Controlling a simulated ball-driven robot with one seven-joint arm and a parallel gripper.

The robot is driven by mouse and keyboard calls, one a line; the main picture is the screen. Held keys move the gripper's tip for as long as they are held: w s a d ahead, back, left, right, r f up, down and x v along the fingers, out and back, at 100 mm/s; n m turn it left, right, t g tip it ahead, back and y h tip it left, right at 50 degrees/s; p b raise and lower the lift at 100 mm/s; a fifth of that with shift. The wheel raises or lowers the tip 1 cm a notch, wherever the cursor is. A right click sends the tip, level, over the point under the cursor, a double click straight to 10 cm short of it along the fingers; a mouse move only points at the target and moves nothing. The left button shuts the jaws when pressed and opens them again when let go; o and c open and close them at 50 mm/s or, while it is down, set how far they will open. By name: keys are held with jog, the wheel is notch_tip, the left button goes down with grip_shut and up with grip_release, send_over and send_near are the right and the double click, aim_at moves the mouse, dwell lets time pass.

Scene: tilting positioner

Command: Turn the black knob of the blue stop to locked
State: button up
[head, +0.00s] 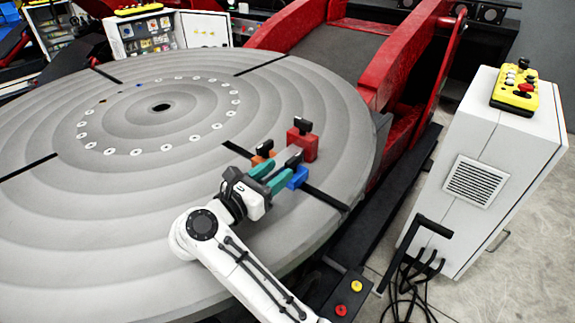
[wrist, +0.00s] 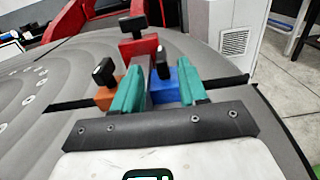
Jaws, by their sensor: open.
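The blue stop (head: 298,179) sits on the grey round table near its right edge, partly hidden by my gripper. Its black knob (head: 294,157) stands on top; in the wrist view the knob (wrist: 162,62) looks narrow and shows between the fingers. My gripper (head: 284,168) is open, with its teal fingers on either side of the blue stop's knob. The wrist view shows the gripper (wrist: 160,80) with the blue block (wrist: 165,88) between and beyond the fingers. I cannot tell whether a finger touches the knob.
An orange stop (wrist: 107,97) with a black knob is close by the left finger. A red stop (head: 303,146) with a black knob stands just behind. The slotted grey table (head: 60,220) is otherwise mostly clear. A white cabinet (head: 490,150) stands at the right.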

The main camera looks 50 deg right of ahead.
jog(key=shift+a, duration=2.1)
